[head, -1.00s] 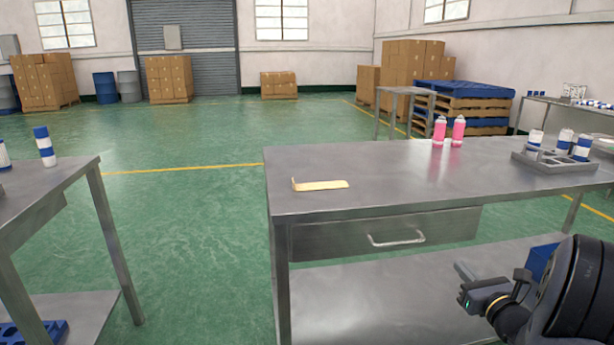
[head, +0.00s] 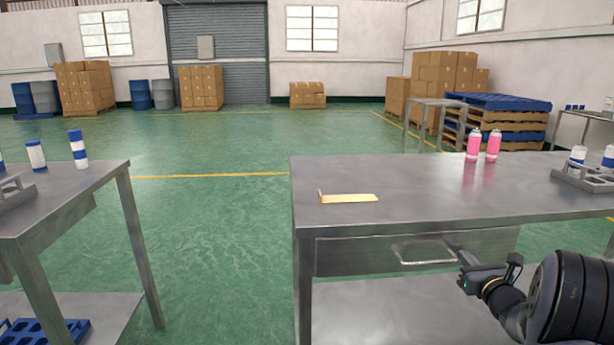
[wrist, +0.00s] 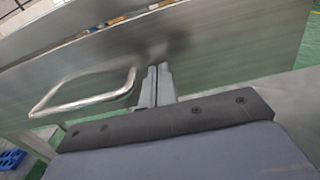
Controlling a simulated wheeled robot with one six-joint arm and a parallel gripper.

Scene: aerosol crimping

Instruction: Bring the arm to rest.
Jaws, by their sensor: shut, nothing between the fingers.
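My gripper (head: 462,258) is at the lower right in the head view, in front of the workbench (head: 420,195) and just right of its drawer handle (head: 425,253). In the wrist view my gripper (wrist: 158,80) has its fingers together with nothing between them. The drawer handle (wrist: 85,92) is left of the fingers there, apart from them. The drawer front (wrist: 215,70) lies behind the fingertips. Whether the tips touch it, I cannot tell.
A flat yellow piece (head: 348,198) lies on the bench near its left edge. Two pink cans (head: 483,146) and a grey rack (head: 588,178) stand on its right part. A second table (head: 70,200) stands left, with open green floor between.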

